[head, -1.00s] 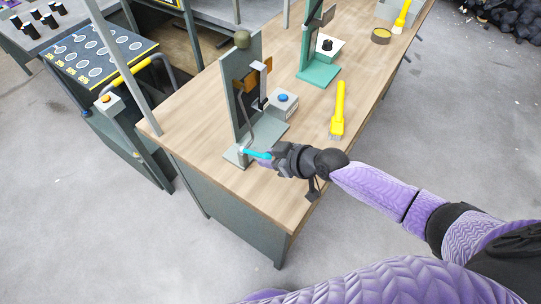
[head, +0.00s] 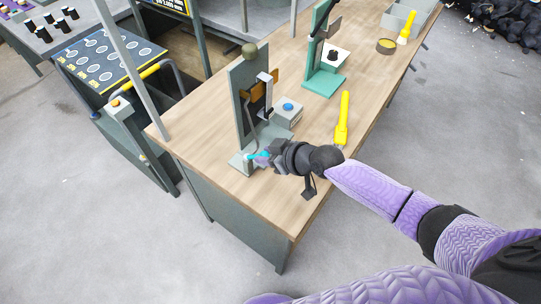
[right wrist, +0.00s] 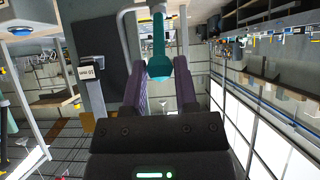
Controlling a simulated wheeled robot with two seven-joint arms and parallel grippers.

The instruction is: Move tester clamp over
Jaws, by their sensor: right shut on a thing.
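The tester clamp (head: 254,156) is a teal piece with a pale tip, joined to a grey cable. It lies low at the foot of the grey tester stand (head: 241,98), near the corner of the wooden bench (head: 200,133). My right gripper (head: 264,157) is shut on it. The right wrist view shows the teal clamp (right wrist: 159,50) between my two purple fingers (right wrist: 160,90), with the cable curving up beside the dark panel. In the head view the gripper hides part of the clamp. My left gripper is not in view.
A grey box with a blue button (head: 288,109) stands beside the tester stand. A tin (head: 386,46) and grey bin are at the far end. A metal post (head: 128,62) rises at left.

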